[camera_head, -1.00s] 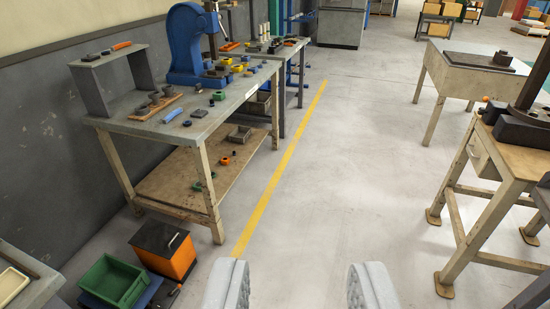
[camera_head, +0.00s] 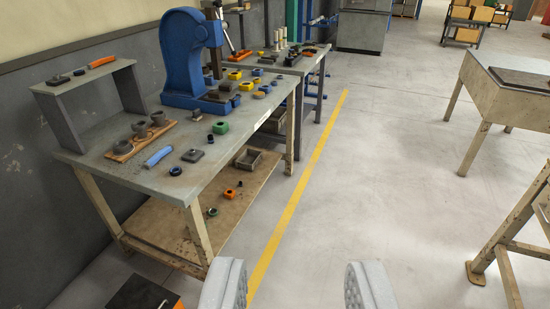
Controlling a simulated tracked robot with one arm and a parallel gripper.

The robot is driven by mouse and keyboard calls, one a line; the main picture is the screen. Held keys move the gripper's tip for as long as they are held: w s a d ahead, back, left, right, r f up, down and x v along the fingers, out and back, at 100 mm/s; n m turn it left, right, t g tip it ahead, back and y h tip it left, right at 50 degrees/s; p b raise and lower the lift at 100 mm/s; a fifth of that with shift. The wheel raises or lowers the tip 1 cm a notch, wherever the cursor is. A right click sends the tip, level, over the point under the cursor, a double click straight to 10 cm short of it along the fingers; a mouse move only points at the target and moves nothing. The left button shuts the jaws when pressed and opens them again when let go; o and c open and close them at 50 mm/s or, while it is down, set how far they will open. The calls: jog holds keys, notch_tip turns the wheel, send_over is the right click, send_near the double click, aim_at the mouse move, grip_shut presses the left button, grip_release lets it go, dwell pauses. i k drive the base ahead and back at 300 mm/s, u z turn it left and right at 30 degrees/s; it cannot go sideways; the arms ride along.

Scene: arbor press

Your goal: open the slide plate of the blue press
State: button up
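The blue press (camera_head: 184,62) stands at the far end of a grey-topped workbench (camera_head: 95,160) on the left. Its dark ram and a lever handle show on its right side. Dark parts sit at the foot of the press, and I cannot make out the slide plate among them. My gripper (camera_head: 298,290) shows at the bottom edge as two pale, ridged fingers set wide apart. It is open, with only bare floor between the fingers. It is well short of the bench and touches nothing.
A small grey shelf (camera_head: 85,77) and a wooden tray of rings (camera_head: 140,143) stand on the bench. Several small coloured parts lie near the press. Another table (camera_head: 510,95) stands at the right. The floor along the yellow line (camera_head: 300,200) is clear.

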aim_at(227, 97)
jog(key=u, duration=0.05)
jog(key=i, duration=2.95)
jog(key=z, duration=0.05)
